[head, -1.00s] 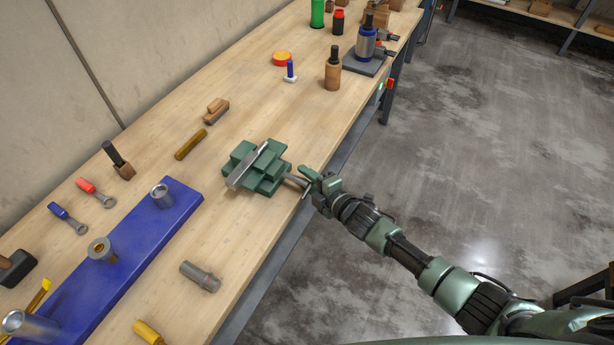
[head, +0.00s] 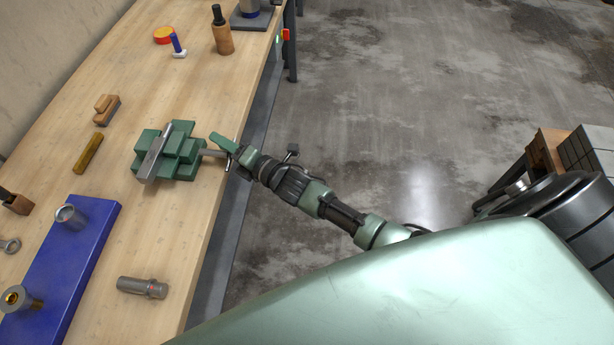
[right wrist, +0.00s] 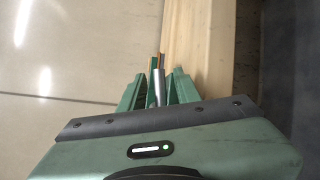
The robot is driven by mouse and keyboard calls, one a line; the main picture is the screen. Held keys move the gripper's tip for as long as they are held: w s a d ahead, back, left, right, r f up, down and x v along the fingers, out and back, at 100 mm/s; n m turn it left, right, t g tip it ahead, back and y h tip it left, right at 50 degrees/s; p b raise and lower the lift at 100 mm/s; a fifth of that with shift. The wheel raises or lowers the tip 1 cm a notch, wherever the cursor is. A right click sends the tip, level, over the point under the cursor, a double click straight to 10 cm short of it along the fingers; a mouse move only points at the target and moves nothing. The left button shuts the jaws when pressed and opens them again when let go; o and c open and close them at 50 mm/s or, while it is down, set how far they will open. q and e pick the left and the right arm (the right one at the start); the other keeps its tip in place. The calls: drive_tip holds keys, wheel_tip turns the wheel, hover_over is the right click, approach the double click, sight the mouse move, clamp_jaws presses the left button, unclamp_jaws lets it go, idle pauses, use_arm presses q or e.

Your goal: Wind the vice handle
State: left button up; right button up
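The green vice (head: 172,152) with grey jaws stands on the workbench near its front edge. A grey rod, the vice's screw and handle end (head: 212,153), sticks out to the right towards the edge. My right gripper (head: 222,152) is at the rod's outer end, its fingers spread around it. In the right wrist view the grey rod (right wrist: 159,88) lies between the two green fingers (right wrist: 158,80), with narrow gaps seeming to show on both sides. Any contact deeper between the fingers is hidden. My left gripper is not in view.
On the wooden workbench (head: 190,215), a blue plate (head: 60,275) holds metal cylinders, and a grey cylinder (head: 142,287) lies before the vice. A brass bar (head: 88,153) and wooden brush (head: 107,107) lie behind it. A wooden-bodied tool (head: 222,32) stands farther along.

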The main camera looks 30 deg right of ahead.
drive_tip(key=shift+f+n+t+b, duration=0.2)
drive_tip(key=shift+n+t+b, duration=0.1)
drive_tip(key=shift+n+b, duration=0.25)
drive_tip(key=v, duration=0.8)
use_arm(q)
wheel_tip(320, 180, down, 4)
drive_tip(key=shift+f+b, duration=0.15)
drive_tip(key=shift+b, duration=0.95)
use_arm(e)
drive_tip(key=s+d+f+m+g+h, duration=0.2)
drive_tip(key=s+d+f+m, duration=0.1)
drive_tip(key=f, duration=0.8)
drive_tip(key=s+d+f+m+g+h, duration=0.1)
drive_tip(key=s+d+f+m+g, duration=0.1)
drive_tip(key=s+f+m, duration=0.4)
drive_tip(key=s+d+f+m+g+h, duration=0.2)
drive_tip(key=s+d+f+m+g, duration=0.1)
drive_tip(key=f, duration=1.3)
drive_tip(key=shift+s+d+m+h, duration=0.3)
drive_tip(key=shift+s+d+m, duration=0.35)
drive_tip(key=shift+s+m, duration=0.25)
